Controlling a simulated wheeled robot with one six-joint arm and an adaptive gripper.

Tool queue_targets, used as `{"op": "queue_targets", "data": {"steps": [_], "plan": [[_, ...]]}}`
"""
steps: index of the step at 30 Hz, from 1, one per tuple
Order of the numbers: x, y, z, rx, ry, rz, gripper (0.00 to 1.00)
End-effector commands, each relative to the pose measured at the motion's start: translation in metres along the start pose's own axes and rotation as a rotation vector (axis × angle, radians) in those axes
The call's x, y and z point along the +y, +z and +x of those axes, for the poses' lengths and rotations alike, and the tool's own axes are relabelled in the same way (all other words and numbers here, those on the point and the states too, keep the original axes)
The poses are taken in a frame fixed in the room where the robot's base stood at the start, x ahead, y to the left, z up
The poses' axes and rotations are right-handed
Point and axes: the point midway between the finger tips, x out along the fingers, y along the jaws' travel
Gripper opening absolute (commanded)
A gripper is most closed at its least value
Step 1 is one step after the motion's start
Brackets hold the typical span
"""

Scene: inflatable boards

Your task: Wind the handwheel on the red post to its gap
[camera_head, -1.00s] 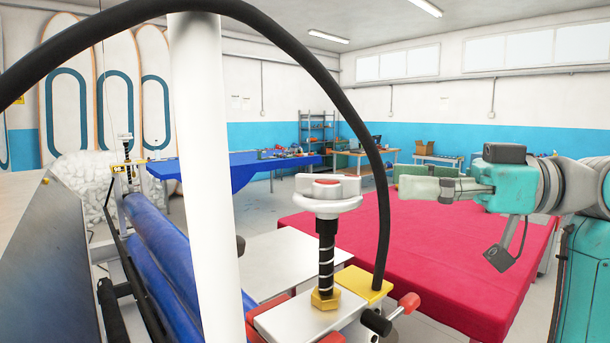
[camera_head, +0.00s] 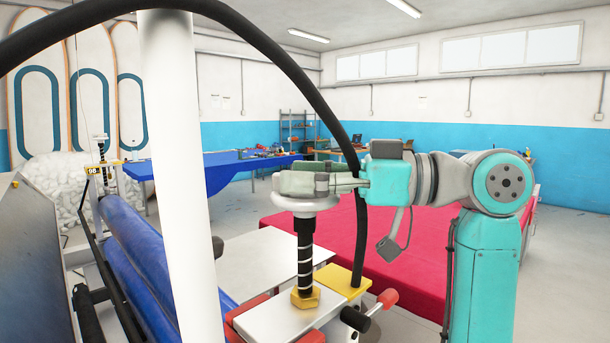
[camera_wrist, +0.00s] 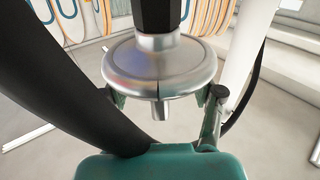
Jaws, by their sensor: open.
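The near handwheel (camera_head: 302,205) is a pale metal wheel on an upright black threaded spindle (camera_head: 305,255) with a brass nut at its foot. It stands on a white block (camera_head: 280,322) with red end pieces. My gripper (camera_head: 300,183) is open at the wheel's top and hides its upper part and red cap in the head view. In the wrist view the silver disc of the handwheel (camera_wrist: 160,68) lies between the two spread fingers of my gripper (camera_wrist: 163,97). I cannot tell whether the fingers touch it.
A black hose (camera_head: 345,120) arches over the wheel and passes close by my gripper. A white column (camera_head: 178,180) stands left of it. A second, smaller handwheel (camera_head: 101,140) stands at the far left by blue rolls (camera_head: 150,262). A red-covered table (camera_head: 400,275) lies behind.

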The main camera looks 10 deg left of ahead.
Motion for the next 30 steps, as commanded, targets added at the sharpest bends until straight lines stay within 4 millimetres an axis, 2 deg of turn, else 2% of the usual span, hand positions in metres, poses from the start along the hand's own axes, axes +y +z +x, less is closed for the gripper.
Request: {"op": "queue_targets", "data": {"steps": [2,9,20,30], "plan": [[0.0000,0.0000,-0.0002,0.000,0.000,0.000,0.66],[0.0000,0.0000,-0.0003,0.000,0.000,0.000,0.06],[-0.0005,0.0002,-0.0002,0.000,0.039,-0.002,0.05],[-0.0016,-0.0005,0.0001,0.002,0.262,-0.004,0.05]]}}
